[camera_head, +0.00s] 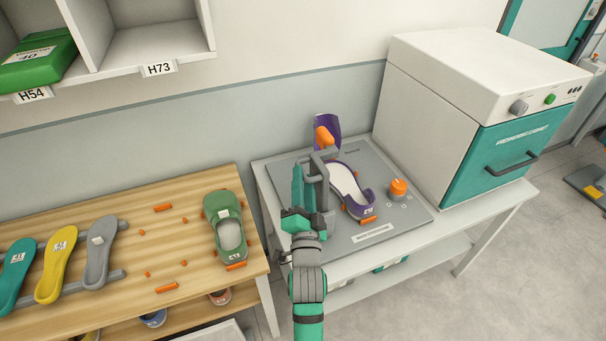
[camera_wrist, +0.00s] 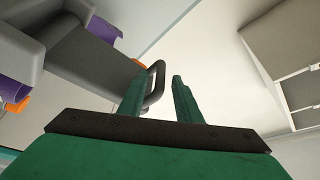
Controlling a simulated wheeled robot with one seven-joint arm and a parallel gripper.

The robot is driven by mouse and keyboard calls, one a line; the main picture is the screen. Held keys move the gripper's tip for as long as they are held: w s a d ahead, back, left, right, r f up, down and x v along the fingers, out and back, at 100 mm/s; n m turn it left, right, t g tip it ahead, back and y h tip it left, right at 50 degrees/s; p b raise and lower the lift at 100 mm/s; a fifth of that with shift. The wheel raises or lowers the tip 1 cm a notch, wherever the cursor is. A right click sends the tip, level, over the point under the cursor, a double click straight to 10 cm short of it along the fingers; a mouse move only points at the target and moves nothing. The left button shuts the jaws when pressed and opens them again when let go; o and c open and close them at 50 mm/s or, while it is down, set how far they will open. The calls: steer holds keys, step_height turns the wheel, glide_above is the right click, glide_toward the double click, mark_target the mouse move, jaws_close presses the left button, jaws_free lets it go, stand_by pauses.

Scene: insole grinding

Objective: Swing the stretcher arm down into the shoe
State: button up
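A purple shoe (camera_head: 367,206) with a white inside lies on the grey base plate (camera_head: 400,220) of the stretcher. The grey stretcher arm (camera_head: 322,163) stands raised at the shoe's left side, with an orange rounded part (camera_head: 324,138) beside an upright purple piece (camera_head: 334,126). My gripper (camera_head: 302,178) is at the arm's left, by its grey handle. In the wrist view, my gripper's green fingers (camera_wrist: 157,88) are apart, and the looped handle (camera_wrist: 160,72) shows between them, nearer the left finger. I cannot tell whether they touch.
An orange knob (camera_head: 398,187) sits on the plate, right of the shoe. A white and teal machine (camera_head: 480,110) stands to the right. On the wooden table (camera_head: 190,255) at left are a green shoe (camera_head: 212,212), insoles and small orange pieces. A shelf (camera_head: 150,45) hangs above.

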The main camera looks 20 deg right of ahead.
steer(key=shift+x, duration=1.15)
jaws_close()
steer(key=shift+r, duration=0.1)
